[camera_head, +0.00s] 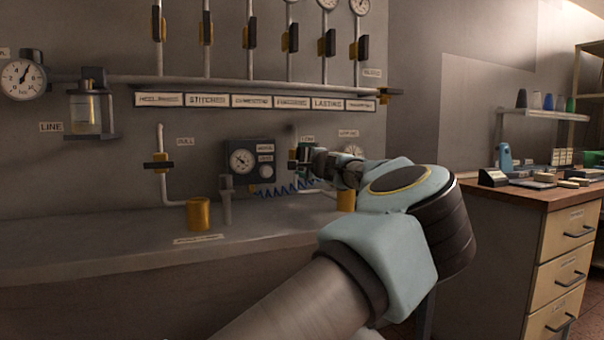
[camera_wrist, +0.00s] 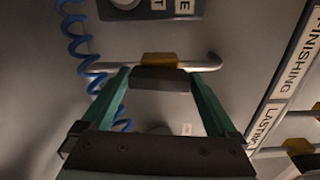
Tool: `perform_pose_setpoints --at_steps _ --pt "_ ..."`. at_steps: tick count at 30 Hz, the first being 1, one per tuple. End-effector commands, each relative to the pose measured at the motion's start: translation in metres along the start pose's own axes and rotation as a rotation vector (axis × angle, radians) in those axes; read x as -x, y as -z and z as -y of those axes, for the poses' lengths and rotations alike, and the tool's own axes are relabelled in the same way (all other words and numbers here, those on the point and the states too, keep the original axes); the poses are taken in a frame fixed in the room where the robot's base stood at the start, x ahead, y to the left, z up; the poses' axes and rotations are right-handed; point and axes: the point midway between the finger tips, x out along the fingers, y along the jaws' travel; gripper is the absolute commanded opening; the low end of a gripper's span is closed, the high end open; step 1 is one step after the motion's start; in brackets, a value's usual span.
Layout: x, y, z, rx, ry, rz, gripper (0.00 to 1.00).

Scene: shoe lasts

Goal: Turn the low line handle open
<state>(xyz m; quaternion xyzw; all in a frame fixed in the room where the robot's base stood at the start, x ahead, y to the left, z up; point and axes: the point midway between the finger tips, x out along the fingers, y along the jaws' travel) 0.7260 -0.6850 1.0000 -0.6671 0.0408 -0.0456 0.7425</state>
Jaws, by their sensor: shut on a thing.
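The low line valve (camera_head: 303,155) sits on a short vertical pipe beneath the small LOW label on the wall. In the wrist view it has a yellow body (camera_wrist: 160,59) and a dark handle (camera_wrist: 160,78). My gripper (camera_wrist: 160,76) is shut on this handle, with one green finger at each end of it. The pipe (camera_wrist: 205,63) runs sideways in the wrist view, and the handle looks lined up along it. In the head view my gripper (camera_head: 308,156) and wrist partly hide the valve.
A gauge box (camera_head: 250,160) is left of the valve, with a coiled blue hose (camera_head: 285,188) below. The DULL valve (camera_head: 158,165) has its handle across its pipe. A label row (camera_head: 255,101) runs above. A drawer bench (camera_head: 540,235) stands at right.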

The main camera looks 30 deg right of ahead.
Motion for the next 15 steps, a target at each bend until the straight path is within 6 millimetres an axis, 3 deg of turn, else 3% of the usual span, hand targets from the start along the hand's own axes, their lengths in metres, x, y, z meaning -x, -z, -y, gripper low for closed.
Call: perform_pose_setpoints --at_steps 15 --pt "-0.0004 -0.0008 -0.0022 0.124 -0.002 0.003 0.38"
